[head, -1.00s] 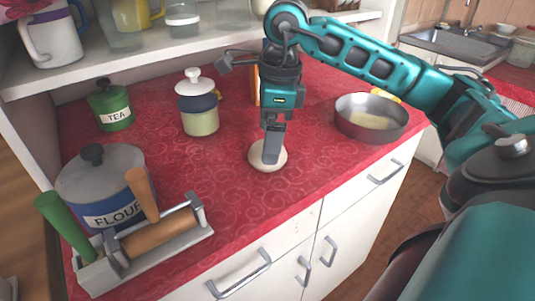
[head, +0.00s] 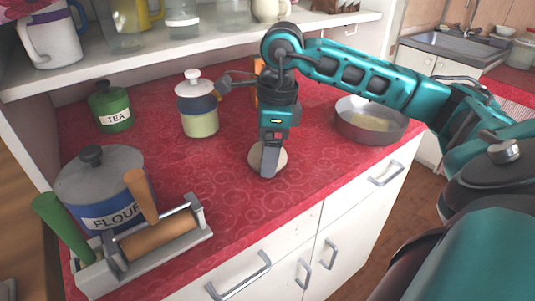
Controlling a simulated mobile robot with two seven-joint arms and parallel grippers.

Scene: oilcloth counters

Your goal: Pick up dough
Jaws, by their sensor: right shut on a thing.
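The dough (head: 254,158) is a pale round disc on the red patterned counter, near its front edge. My right gripper (head: 269,165) points down over the dough and is shut on it. The finger hides the middle of the dough, and its pale rim shows on both sides. I cannot tell whether the dough is off the counter. My left gripper is not in the head view.
A metal pan (head: 371,121) stands to the right. A canister with a white lid (head: 198,110), a green TEA tin (head: 111,107) and a FLOUR canister (head: 100,190) stand to the left. A tray with a rolling pin (head: 157,234) lies at the front left. The counter's front middle is clear.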

